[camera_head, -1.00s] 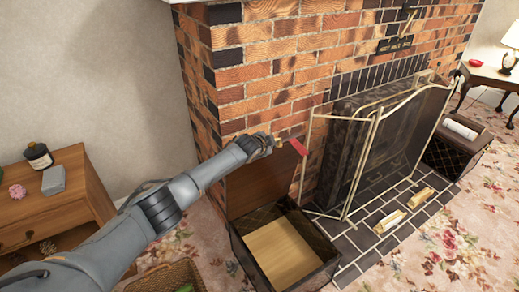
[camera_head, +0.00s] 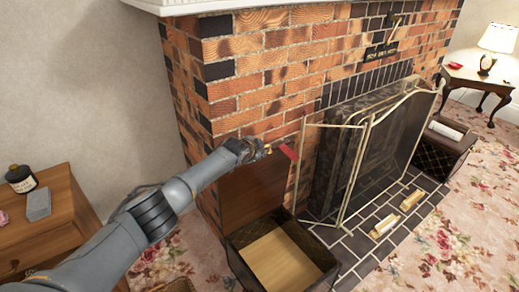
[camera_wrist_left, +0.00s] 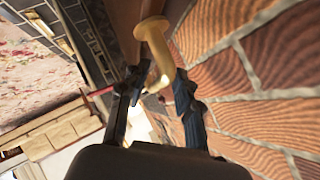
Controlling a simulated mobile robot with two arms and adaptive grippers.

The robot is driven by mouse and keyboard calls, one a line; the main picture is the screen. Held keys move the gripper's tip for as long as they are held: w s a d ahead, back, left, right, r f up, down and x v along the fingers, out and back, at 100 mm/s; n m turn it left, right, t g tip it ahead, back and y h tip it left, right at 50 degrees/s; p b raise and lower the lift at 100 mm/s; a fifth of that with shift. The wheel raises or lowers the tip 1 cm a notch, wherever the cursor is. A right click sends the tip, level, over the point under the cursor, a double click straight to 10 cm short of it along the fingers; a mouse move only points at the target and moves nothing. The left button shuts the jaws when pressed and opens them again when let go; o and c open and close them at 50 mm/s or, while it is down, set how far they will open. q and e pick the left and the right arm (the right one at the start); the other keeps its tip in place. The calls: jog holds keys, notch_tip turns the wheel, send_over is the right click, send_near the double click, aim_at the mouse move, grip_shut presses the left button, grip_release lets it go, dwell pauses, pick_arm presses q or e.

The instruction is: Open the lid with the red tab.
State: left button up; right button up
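The lid (camera_head: 250,188) with the red tab (camera_head: 288,151) is a brown wooden panel. It stands raised, nearly upright, behind the dark box (camera_head: 240,262), close to the brick wall. The box is open and its pale wooden inside shows. My left gripper (camera_head: 262,150) is at the lid's upper edge, beside the red tab. In the left wrist view a curved brass handle (camera_wrist_left: 155,45) lies between the two fingers (camera_wrist_left: 158,80), which stand apart. I cannot tell whether they grip it. The red tab shows as a sliver there (camera_wrist_left: 100,92). My right gripper is out of view.
A gold-framed fire screen (camera_head: 375,150) stands just right of the box before the brick fireplace. Gold bars (camera_head: 385,226) lie on the dark hearth tiles. A second dark box (camera_head: 440,150) is farther right. A wooden cabinet (camera_head: 50,225) with a black bottle (camera_head: 20,179) stands at left.

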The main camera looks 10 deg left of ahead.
pick_arm(q)
jog(key=shift+s+d+f, duration=0.1)
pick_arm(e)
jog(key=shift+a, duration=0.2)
pick_arm(q)
jog(key=v, duration=1.2)
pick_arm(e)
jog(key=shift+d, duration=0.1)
